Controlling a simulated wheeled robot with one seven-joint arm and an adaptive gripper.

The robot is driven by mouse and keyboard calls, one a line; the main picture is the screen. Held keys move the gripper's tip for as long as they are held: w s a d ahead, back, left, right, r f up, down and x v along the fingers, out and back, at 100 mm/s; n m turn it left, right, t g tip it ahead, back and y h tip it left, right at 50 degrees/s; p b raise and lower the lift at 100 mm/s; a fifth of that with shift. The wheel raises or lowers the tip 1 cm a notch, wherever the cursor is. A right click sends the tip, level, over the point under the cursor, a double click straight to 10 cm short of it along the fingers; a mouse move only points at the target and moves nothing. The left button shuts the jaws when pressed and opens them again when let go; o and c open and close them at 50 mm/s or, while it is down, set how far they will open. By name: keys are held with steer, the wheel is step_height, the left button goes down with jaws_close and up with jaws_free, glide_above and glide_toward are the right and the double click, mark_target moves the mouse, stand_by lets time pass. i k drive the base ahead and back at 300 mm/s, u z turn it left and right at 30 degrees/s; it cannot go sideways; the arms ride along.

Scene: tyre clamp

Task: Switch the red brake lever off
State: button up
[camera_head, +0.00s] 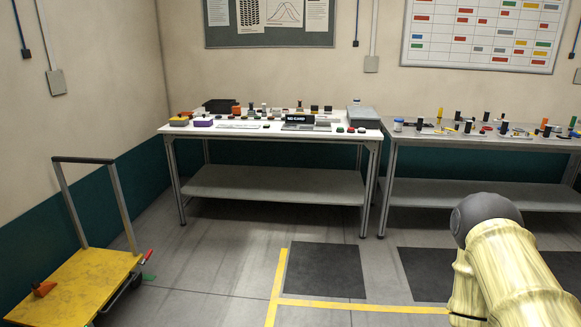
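A small red lever (147,256) sticks out low at the right edge of the yellow cart (85,283), beside its dark wheel. It points up and to the right. A small green piece (148,277) sits just below it. I cannot make out the lever's mounting or any on/off marking at this size. Part of my own arm shows at the bottom right, with a dark rounded joint and pale yellow links. My gripper is not in view, and the arm part that shows is far from the cart.
The cart has an upright grey push handle (70,205) and an orange-red object (43,289) on its deck. A white table (270,133) and a grey table (480,143) with many small items stand along the back wall. Floor between cart and dark mats (326,270) is clear.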

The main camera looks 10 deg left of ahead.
mark_target(146, 259)
steer(key=u, duration=0.55)
steer(key=i, duration=1.55)
steer(key=u, duration=0.85)
steer(key=i, duration=0.85)
steer(key=z, duration=0.4)
steer(key=i, duration=1.2)
steer(key=u, duration=0.4)
